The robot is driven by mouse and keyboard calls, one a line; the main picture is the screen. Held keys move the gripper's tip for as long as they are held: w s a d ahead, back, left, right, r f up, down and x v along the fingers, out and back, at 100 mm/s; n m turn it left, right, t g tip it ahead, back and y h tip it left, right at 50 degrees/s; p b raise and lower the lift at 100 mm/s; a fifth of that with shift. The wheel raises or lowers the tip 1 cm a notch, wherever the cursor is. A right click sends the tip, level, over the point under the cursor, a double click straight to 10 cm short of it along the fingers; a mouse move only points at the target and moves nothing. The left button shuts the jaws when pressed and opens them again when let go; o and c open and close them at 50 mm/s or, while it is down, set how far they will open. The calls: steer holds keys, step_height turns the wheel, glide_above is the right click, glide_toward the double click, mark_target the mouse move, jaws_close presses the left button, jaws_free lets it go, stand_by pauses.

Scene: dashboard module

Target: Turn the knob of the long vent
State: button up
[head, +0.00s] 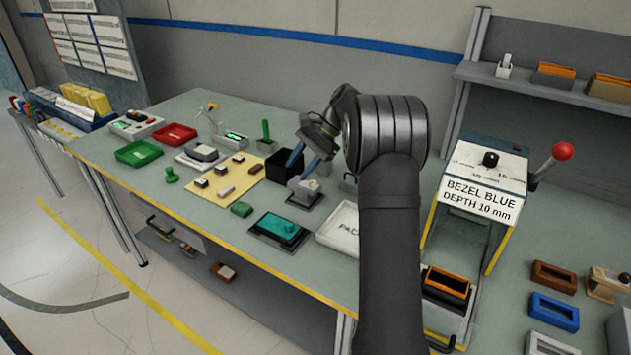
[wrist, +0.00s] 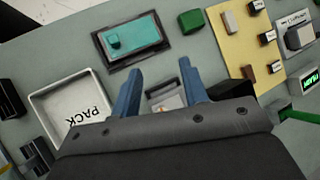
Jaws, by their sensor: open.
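My gripper (head: 302,163) has two blue fingers, pointing down and apart with nothing between them. In the wrist view the gripper (wrist: 160,70) is above a small grey fixture (wrist: 168,102) with a pale block, partly hidden by the gripper body. The same grey fixture (head: 305,192) stands on the bench in the head view. No part is clearly marked as the long vent. A teal rectangular piece (head: 278,230) with a small raised knob lies in a dark frame in front of the gripper; it also shows in the wrist view (wrist: 135,38), the knob near its left end.
A white PACK tray (head: 338,238) is right of the teal piece. A black bin (head: 284,166) stands close to the fingers. A yellow board (head: 228,190) with small parts lies left. A labelled machine (head: 485,190) with a red-ball lever stands right.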

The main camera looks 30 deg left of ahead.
step_height(320, 180, down, 4)
steer(key=s+d+m+g+y, duration=0.1)
steer(key=s+d+m+y, duration=0.1)
steer(key=m+y, duration=0.5)
steer(key=m+t+y, duration=0.6)
steer(key=m+t, duration=0.6)
steer(key=m, duration=0.1)
glide_toward(316, 184)
steer(key=x, duration=1.1)
steer(key=shift+s+a+r, duration=0.1)
jaws_close()
